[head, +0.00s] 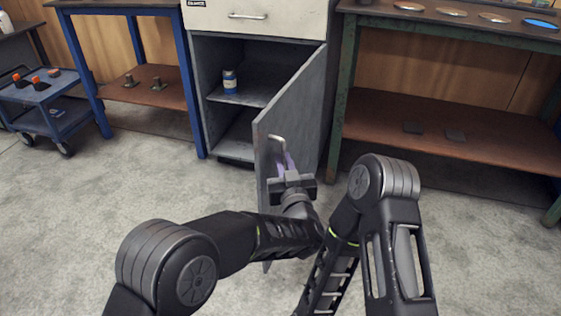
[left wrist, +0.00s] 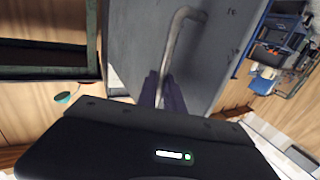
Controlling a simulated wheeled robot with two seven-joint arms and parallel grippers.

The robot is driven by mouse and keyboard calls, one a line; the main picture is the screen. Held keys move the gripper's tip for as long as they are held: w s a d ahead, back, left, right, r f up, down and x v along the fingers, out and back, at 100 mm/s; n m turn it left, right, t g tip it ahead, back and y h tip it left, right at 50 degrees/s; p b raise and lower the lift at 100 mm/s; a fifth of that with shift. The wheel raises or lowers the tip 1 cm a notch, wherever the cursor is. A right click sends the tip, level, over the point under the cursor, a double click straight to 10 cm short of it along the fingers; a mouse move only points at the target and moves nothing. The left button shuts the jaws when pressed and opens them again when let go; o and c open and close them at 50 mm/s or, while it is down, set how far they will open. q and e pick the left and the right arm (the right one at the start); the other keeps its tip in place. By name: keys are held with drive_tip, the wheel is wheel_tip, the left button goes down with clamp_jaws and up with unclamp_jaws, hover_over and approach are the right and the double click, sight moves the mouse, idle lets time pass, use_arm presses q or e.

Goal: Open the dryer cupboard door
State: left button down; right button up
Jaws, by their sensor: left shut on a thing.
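The grey dryer cupboard door (head: 299,110) stands wide open in the head view, swung out toward me from its right-hand side. The cupboard (head: 203,80) shows its inside, with a shelf. The bent metal handle (head: 279,142) is on the door's outer face near its free edge. My left gripper (head: 287,163) is shut on the handle. In the left wrist view the handle (left wrist: 178,45) runs down between the gripper's fingers (left wrist: 163,92), in front of the grey door (left wrist: 130,35). My right gripper is not visible in either view; my right arm stands at the lower right.
A closed drawer (head: 255,16) is above. A blue-framed bench (head: 150,85) and a blue cart (head: 45,100) are at left, a green-framed bench (head: 445,115) at right. Concrete floor in front is clear.

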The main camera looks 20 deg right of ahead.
use_arm(q)
drive_tip(key=shift+w+d+r, duration=0.1)
drive_tip(key=shift+r, duration=0.15)
drive_tip(key=c, duration=1.5)
unclamp_jaws()
drive_tip(key=shift+f, duration=0.15)
drive_tip(key=shift+c, duration=0.2)
drive_tip(key=shift+o, duration=0.2)
drive_tip(key=shift+f, duration=0.1)
